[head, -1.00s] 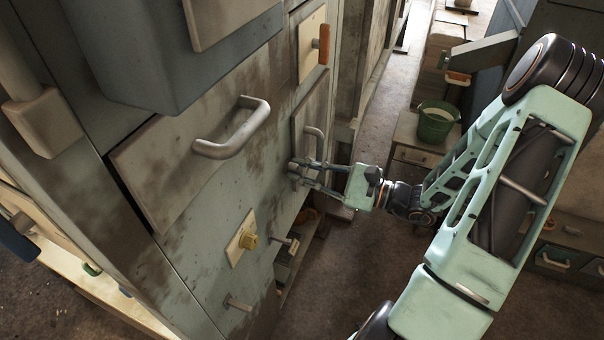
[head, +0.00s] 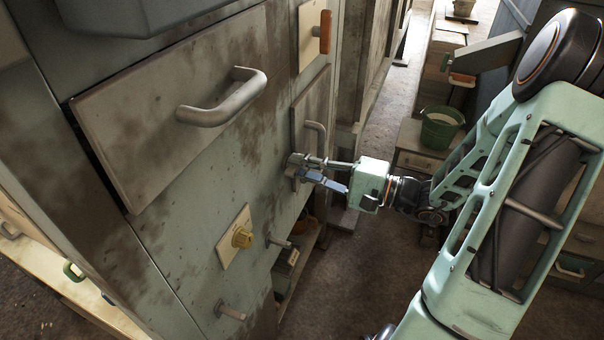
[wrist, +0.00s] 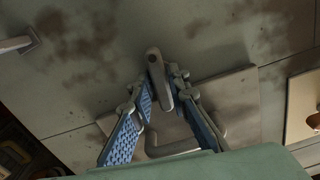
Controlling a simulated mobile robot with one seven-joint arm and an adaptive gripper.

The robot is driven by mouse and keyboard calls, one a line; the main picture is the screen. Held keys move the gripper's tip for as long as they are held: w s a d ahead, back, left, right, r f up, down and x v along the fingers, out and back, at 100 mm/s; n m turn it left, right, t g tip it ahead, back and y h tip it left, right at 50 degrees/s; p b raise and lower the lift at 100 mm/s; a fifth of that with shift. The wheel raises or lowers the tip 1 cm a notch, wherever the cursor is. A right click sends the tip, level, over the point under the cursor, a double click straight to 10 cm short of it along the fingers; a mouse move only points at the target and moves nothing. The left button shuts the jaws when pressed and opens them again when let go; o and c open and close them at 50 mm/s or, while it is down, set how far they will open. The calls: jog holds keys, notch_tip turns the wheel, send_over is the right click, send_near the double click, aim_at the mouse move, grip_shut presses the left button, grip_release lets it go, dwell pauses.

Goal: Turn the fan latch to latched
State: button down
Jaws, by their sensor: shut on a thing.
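The fan latch is a short grey lever with a rounded end, mounted on the grime-stained green cabinet front. In the wrist view the latch (wrist: 156,72) lies between my two fingertips, with its rounded end pointing up the picture. My gripper (wrist: 163,90) is shut on it, with blue pads on both sides. In the head view my gripper (head: 304,168) reaches from the right to the cabinet face, and its fingers hide most of the latch. The exact angle of the latch is hard to tell there.
A small panel with a grey handle (head: 318,132) is right by the fingers. A large drawer front (head: 130,150) with a handle is to the left. A green bucket (head: 440,126) stands behind my arm.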

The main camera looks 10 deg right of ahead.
jog(key=shift+f+n+b, duration=0.1)
jog(key=shift+n+b, duration=0.3)
jog(key=shift+n, duration=0.1)
dwell(0.3)
jog(key=c, duration=2.2)
grip_release()
jog(key=shift+d, duration=0.1)
jog(key=v, duration=1.2)
